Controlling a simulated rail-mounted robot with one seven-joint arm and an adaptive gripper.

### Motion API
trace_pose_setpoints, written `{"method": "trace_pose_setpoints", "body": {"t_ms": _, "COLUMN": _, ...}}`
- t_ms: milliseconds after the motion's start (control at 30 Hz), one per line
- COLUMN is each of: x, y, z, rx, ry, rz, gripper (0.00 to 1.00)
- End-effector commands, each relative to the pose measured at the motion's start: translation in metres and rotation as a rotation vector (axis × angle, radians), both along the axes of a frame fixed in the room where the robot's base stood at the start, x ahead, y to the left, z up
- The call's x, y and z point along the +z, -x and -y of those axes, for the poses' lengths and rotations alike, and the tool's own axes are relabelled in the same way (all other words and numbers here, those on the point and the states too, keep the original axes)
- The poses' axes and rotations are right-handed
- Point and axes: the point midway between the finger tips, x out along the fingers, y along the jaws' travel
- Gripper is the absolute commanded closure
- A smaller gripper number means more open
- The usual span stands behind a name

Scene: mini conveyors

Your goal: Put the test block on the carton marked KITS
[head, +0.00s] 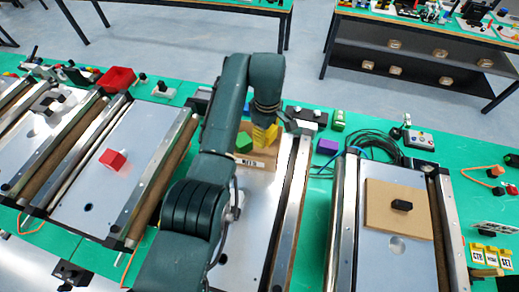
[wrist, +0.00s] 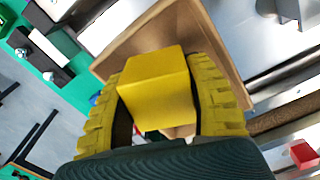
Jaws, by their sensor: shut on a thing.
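A yellow block (wrist: 158,90) is between the two yellow fingers of my gripper (wrist: 165,100) in the wrist view, with a finger on each side. In the head view my gripper (head: 265,134) is over a brown carton (head: 268,155) on the middle conveyor. The carton's brown face (wrist: 150,35) also shows behind the block in the wrist view. A white label (head: 254,164) is on the carton's near side, too small to read surely. Whether the block touches the carton, I cannot tell. A green block (head: 243,142) shows at the carton's left part, next to my gripper.
A red cube (head: 113,159) lies on the left conveyor. A purple cube (head: 327,146) and dark cables (head: 372,141) are right of the carton. The right conveyor carries a brown board (head: 385,220) with a black piece. The middle conveyor's near belt (head: 250,225) looks clear beside my arm.

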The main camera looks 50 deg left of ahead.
Motion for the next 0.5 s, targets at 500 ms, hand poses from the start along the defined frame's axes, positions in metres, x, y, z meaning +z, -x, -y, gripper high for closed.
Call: {"method": "trace_pose_setpoints", "body": {"t_ms": 500, "x": -0.074, "y": -0.001, "z": 0.001, "rx": -0.006, "ry": -0.001, "rz": 0.002, "gripper": 0.89}}
